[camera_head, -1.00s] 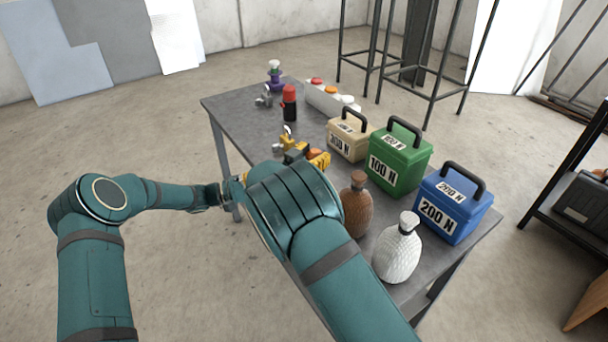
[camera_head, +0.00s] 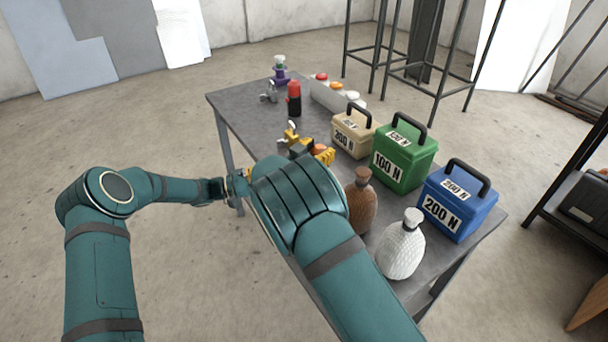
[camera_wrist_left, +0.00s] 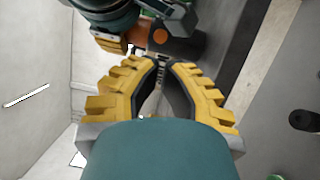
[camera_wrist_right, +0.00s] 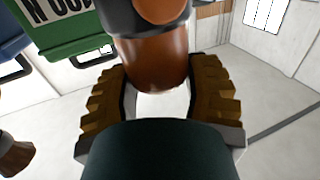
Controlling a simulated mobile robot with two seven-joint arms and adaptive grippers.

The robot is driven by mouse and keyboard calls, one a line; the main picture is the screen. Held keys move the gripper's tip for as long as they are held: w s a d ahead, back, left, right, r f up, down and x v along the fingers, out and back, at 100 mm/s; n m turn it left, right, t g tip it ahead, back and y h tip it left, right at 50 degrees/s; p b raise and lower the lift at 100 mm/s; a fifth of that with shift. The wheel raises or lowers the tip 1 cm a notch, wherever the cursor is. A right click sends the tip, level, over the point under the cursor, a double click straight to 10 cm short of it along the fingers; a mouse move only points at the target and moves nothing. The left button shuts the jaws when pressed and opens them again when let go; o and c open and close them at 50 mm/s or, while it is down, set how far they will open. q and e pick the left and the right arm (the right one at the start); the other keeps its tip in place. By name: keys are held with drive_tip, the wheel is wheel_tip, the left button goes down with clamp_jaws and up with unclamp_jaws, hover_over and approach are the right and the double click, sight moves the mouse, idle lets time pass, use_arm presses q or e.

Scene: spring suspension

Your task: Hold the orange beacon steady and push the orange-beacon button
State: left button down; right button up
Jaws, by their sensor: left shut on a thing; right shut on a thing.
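The orange beacon shows as an amber rounded piece with a dark collar (camera_wrist_right: 150,62) between the fingers of my right gripper (camera_wrist_right: 160,92). In the left wrist view its orange end (camera_wrist_left: 135,34) sits beside the right gripper's yellow finger, and a round orange spot, like a button (camera_wrist_left: 160,36), shows on a dark body. In the head view my right gripper (camera_head: 306,146) is partly hidden by my wrist. My left gripper (camera_wrist_left: 164,66) is nearly closed, its fingertips just below the orange spot. What lies between them is unclear, as is whether they touch the spot.
The grey table (camera_head: 240,104) holds a red-topped black cylinder (camera_head: 293,98), a white bar (camera_head: 326,97) with red, orange and white domes, beige (camera_head: 350,136), green (camera_head: 400,160) and blue (camera_head: 455,203) weight boxes, a brown bottle (camera_head: 361,205) and a white bottle (camera_head: 402,248).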

use_arm(q)
drive_tip(key=n+g, duration=0.2)
drive_tip(key=n, duration=0.8)
drive_tip(key=w+a+n+g, duration=0.1)
drive_tip(key=n+g, duration=0.2)
drive_tip(key=n, duration=0.7)
drive_tip(key=w+n+g, duration=0.1)
drive_tip(key=n+g, duration=0.1)
drive_tip(key=n, duration=0.8)
drive_tip(key=shift+w+a+f, duration=0.1)
drive_tip(key=shift+w+a, duration=0.05)
drive_tip(key=shift+a, duration=0.2)
